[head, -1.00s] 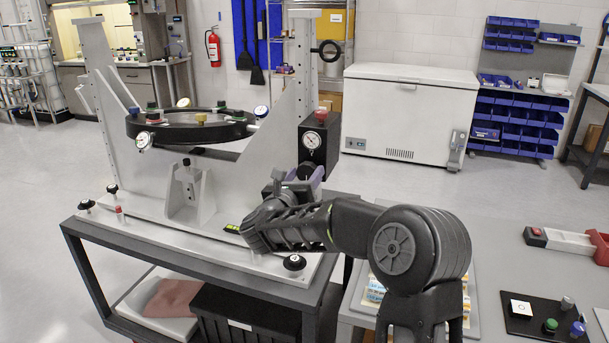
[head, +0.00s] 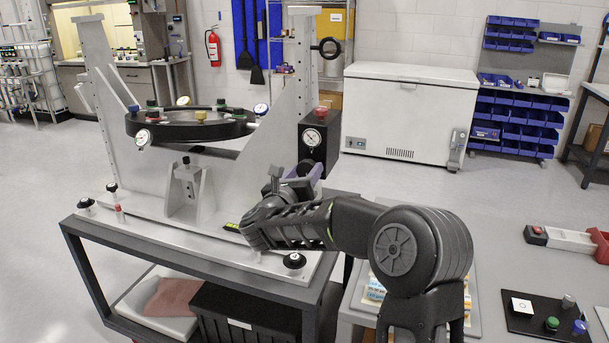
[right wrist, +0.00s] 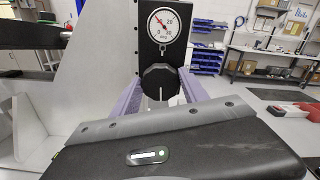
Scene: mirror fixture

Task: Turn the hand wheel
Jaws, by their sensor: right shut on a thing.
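The hand wheel is a dark round knob with a pale mark (right wrist: 160,81), low on the front of a black box (head: 320,140) on the fixture's right upright. A white dial gauge (right wrist: 164,26) with a red needle sits just above it and also shows in the head view (head: 312,137). My right gripper (right wrist: 161,88) has its purple fingers on either side of the wheel and is shut on it. In the head view, my right gripper (head: 303,178) largely hides the wheel. My left gripper is not in view.
The fixture's round black ring (head: 190,126) hangs between two grey uprights (head: 281,130) on a cart (head: 335,200). A table (head: 500,240) at right holds a black tray (head: 540,320) and a red bin (head: 598,246). A white chest freezer (head: 410,105) stands behind.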

